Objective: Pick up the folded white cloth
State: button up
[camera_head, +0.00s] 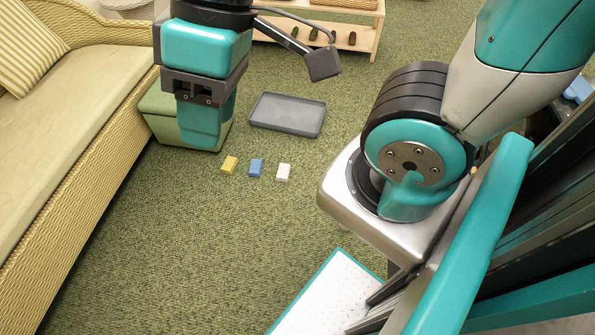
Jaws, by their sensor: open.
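The folded white cloth (283,172) is a small block lying on the green carpet. It is the right one in a row of three. A blue folded piece (256,168) lies to its left, and a yellow one (230,165) lies left of that, with gaps between them. My gripper (203,142) points down with its teal fingers apart and empty, up and to the left of the row in the picture. It is apart from the white cloth. The gap between its fingertips is hard to see from this angle.
A grey tray (288,116) lies on the floor behind the row. A green box (160,115) stands behind my gripper. A wicker sofa (75,190) lines the left side. A wooden shelf (330,22) is at the back. Carpet in front of the row is clear.

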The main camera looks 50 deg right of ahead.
aim_at(284, 169)
jog(key=z, duration=0.95)
jog(key=i, duration=0.5)
jog(key=z, duration=0.05)
jog(key=k, duration=0.5)
jog(key=u, duration=1.35)
jog(key=i, duration=1.7)
jog(key=z, duration=1.3)
